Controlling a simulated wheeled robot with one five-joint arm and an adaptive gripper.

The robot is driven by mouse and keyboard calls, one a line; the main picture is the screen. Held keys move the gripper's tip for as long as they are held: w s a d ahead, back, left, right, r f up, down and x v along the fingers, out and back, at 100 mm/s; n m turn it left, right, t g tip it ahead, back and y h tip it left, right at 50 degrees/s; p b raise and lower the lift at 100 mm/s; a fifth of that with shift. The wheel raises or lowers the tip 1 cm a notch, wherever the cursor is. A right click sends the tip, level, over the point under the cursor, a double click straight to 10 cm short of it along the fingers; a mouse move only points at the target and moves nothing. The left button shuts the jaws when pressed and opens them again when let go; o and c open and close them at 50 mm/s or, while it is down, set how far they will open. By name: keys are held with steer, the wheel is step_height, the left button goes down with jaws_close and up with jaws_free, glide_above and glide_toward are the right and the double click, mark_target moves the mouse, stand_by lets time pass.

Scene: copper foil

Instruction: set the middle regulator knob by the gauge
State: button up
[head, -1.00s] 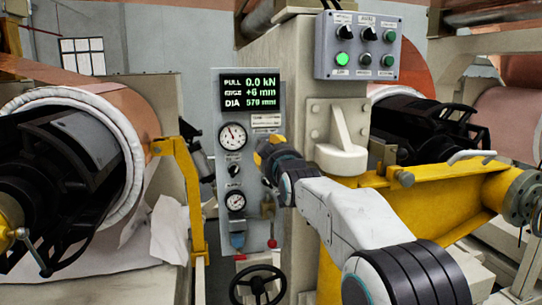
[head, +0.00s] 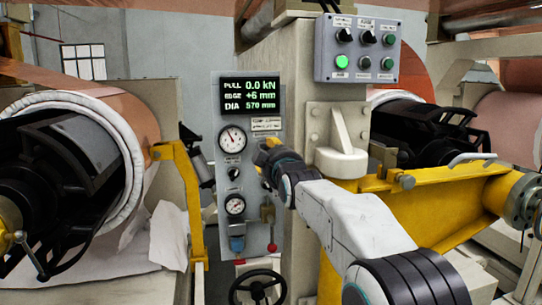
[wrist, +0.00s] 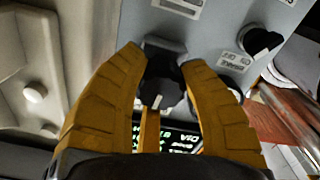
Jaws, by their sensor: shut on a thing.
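The grey panel (head: 262,222) stands upright left of centre in the head view, with a lit readout (head: 250,94) at its top. An upper round gauge (head: 232,138) and a lower gauge (head: 235,204) sit on its left side. A small black knob (head: 234,173) lies between them. My gripper (head: 264,152) is at the panel, just right of the upper gauge, and hides what is behind it. In the wrist view, the yellow fingers of my gripper (wrist: 168,95) are shut on a black knob (wrist: 162,82). Another black knob (wrist: 261,41) is to the right.
A grey switch box (head: 357,48) with a lit green button is above right. A handwheel (head: 258,287) and a red-tipped lever (head: 271,245) are below. A copper foil roll (head: 110,115) stands left, beside a yellow bracket (head: 190,195). A yellow beam (head: 440,195) is right.

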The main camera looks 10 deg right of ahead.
steer(key=o, duration=0.7)
steer(key=shift+a+r, duration=0.15)
steer(key=shift+r, duration=0.3)
steer(key=o, duration=0.3)
steer(key=shift+f, duration=0.1)
steer(key=shift+o, duration=0.9)
steer(key=shift+f, duration=0.15)
steer(key=shift+s, duration=0.1)
steer(key=s, duration=1.2)
